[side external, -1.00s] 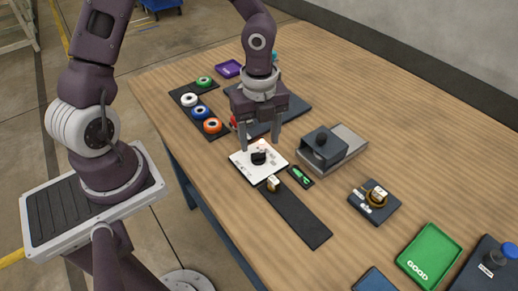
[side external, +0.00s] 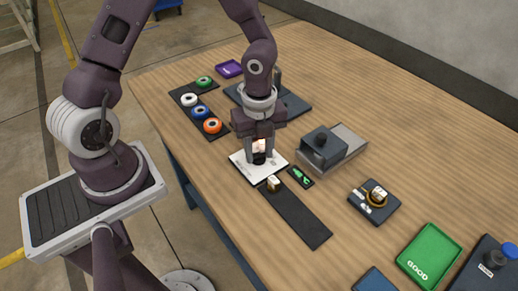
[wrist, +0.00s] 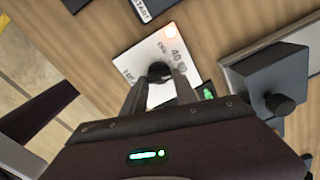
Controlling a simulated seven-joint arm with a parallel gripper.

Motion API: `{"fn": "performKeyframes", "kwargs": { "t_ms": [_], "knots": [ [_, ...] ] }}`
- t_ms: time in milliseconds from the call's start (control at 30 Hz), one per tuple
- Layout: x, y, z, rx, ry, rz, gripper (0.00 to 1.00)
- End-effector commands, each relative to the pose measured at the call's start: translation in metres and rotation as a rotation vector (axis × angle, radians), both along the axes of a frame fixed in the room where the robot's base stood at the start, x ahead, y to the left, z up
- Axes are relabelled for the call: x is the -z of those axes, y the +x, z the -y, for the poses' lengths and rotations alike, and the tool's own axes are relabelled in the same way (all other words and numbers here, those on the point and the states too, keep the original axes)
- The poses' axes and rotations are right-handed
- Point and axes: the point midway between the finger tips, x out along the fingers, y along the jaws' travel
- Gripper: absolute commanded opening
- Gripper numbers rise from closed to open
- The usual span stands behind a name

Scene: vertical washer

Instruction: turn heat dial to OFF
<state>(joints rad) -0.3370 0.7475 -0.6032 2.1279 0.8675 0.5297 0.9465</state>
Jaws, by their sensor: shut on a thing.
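The heat dial is a black knob (wrist: 159,71) on a white panel (side external: 240,166) with printed numbers. In the wrist view the white panel (wrist: 138,58) shows "40" and other markings, partly hidden, and a glowing orange-pink spot near its far corner. My gripper (side external: 259,159) points down over the panel, with its fingers on either side of the knob. In the wrist view my gripper (wrist: 159,84) is shut on the knob. I cannot read where the dial points, and the OFF mark is not clear.
A grey block with a black knob (side external: 322,140) stands close on the right. A small green-marked piece (side external: 301,177) and a dark strip (side external: 300,215) lie in front. Spools of several colours (side external: 212,125) sit at the left. A green GOOD tray (side external: 428,255) is at the front right.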

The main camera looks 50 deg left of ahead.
Motion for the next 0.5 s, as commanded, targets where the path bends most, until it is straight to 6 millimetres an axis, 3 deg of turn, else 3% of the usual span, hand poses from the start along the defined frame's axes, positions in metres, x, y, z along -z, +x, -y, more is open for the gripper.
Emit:
{"fn": "performKeyframes", "kwargs": {
  "t_ms": [267, 500],
  "knots": [
    [-0.0007, 0.0008, -0.0002, -0.099, 0.002, 0.002, 0.0],
    [-0.0009, 0.002, 0.0004, -0.3, 0.001, 0.003, 0.0]
  ]
}}
